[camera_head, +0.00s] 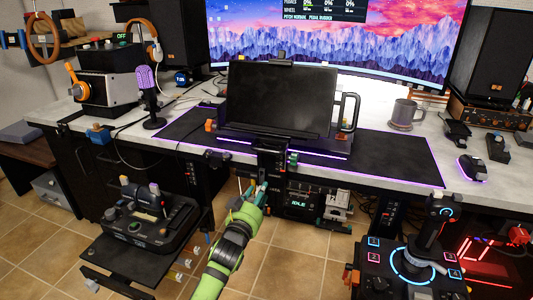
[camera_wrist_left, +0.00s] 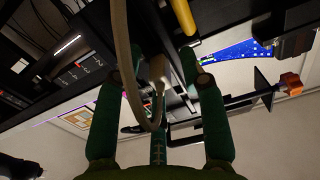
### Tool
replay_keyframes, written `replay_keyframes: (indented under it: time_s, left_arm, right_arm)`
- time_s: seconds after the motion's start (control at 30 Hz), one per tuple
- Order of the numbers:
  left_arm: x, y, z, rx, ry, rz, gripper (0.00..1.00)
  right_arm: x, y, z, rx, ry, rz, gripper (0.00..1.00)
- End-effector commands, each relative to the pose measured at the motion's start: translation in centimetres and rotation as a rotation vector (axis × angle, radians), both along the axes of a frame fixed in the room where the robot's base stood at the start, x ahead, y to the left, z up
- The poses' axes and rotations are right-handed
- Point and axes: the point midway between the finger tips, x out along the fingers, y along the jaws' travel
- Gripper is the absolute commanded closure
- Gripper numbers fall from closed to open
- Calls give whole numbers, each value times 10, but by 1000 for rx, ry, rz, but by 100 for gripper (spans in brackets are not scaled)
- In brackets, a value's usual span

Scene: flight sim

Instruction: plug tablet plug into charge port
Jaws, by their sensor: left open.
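A dark tablet (camera_head: 283,100) stands upright in a holder on the desk, in front of the monitor. My left gripper (camera_head: 260,188) is at the desk's front edge, below the tablet. A pale plug (camera_wrist_left: 157,70) on a looping grey cable (camera_wrist_left: 125,60) shows between the fingers, with gaps on both sides. I cannot tell how far beyond the fingertips it is. I cannot make out the charge port. My right gripper is in neither view.
A black desk mat (camera_head: 390,158) with purple edge lighting lies under the tablet holder. A mug (camera_head: 404,114) and a mouse (camera_head: 471,167) are to the right. A throttle panel (camera_head: 145,225) and a joystick panel (camera_head: 415,265) flank my left arm below the desk.

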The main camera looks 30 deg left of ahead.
Motion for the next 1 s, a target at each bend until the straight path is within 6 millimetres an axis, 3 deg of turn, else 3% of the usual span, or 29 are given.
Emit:
replay_keyframes:
  time_s: [0.67, 0.77, 0.8, 1.0]
  left_arm:
    - [0, 0, 0, 0, -1, 0, 59]
    - [0, 0, 0, 0, 0, 0, 95]
    - [0, 0, 0, 0, 0, 0, 100]
    - [0, 0, 0, 1, 0, 0, 100]
  right_arm:
    - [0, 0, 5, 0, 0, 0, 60]
    - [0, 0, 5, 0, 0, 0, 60]
    - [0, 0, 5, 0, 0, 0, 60]
    - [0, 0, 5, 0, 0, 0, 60]
